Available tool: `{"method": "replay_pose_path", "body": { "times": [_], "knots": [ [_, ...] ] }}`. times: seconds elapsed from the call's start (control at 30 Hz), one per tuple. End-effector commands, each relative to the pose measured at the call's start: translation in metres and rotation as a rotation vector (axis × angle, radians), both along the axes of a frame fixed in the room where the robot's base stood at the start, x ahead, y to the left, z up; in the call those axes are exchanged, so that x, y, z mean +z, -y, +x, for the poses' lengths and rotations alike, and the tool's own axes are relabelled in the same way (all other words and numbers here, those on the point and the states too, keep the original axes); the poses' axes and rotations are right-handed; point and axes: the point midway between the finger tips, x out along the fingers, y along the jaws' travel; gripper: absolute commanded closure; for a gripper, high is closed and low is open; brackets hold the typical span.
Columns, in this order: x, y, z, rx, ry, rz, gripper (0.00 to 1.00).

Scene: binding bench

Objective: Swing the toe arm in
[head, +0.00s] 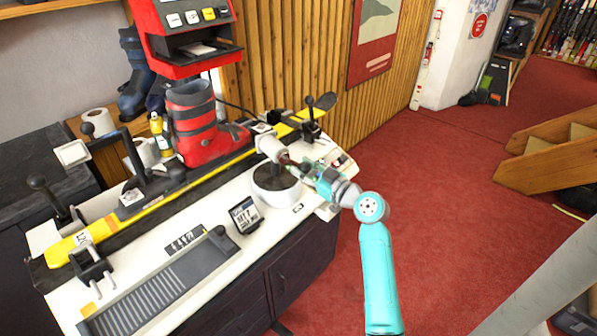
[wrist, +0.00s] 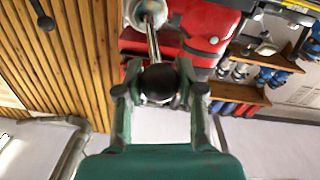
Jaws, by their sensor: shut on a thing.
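In the head view the toe arm (head: 270,147) is a pale cylinder with a short metal rod, beside the toe of the red ski boot (head: 192,125). My gripper (head: 303,171) comes from the right and is at the rod's end, above the bench's right part. In the wrist view the rod runs down from the pale round end of the toe arm (wrist: 147,12) to a black ball knob (wrist: 157,84). My gripper (wrist: 160,92) is shut on this knob, one finger on each side. The boot stands upright over a yellow and black ski.
A white round tub (head: 276,187) stands just below the toe arm, close to my gripper. A small dark display (head: 245,215) and a ribbed grey tray (head: 160,291) lie at the front. Black clamp levers (head: 311,118) stand along the ski. Red carpet (head: 430,200) is open at right.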

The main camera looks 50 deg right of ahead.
Motion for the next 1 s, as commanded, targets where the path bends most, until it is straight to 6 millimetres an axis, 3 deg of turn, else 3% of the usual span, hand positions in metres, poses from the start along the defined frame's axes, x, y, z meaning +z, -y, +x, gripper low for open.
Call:
{"method": "replay_pose_path", "body": {
  "times": [0.4,1.0],
  "knots": [
    [-0.001,0.032,-0.002,0.193,-0.003,0.002,1.00],
    [-0.002,0.041,-0.002,0.247,-0.005,0.001,1.00]
  ]
}}
